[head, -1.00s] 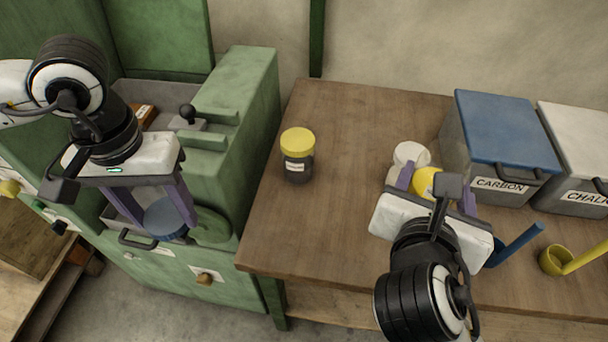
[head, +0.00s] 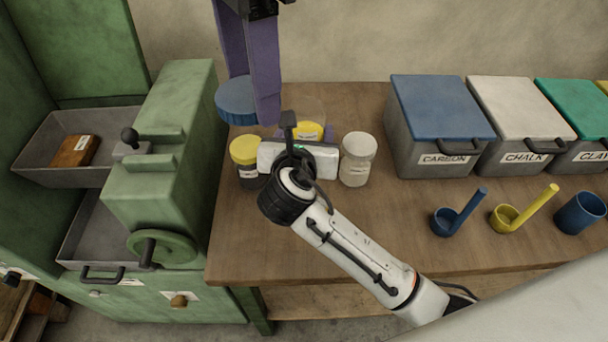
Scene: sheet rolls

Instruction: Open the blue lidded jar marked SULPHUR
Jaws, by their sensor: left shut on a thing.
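A blue round lid (head: 233,104) is held between the purple fingers of my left gripper (head: 250,98), which hangs down from the top. The lid is in the air, off any jar. A clear jar with yellow contents (head: 309,131) stands behind my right gripper (head: 303,134) and shows no lid on it. The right gripper's fingers are at the jar's sides, mostly hidden by its white body, so their grip is unclear. No SULPHUR label can be read.
A yellow-lidded jar (head: 245,150) stands left of the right gripper and a white-lidded jar (head: 357,158) right of it. Lidded bins, with CARBON (head: 440,120) nearest, and scoops (head: 455,215) are on the right. A green machine (head: 160,150) is at left. The front of the bench (head: 270,235) is clear.

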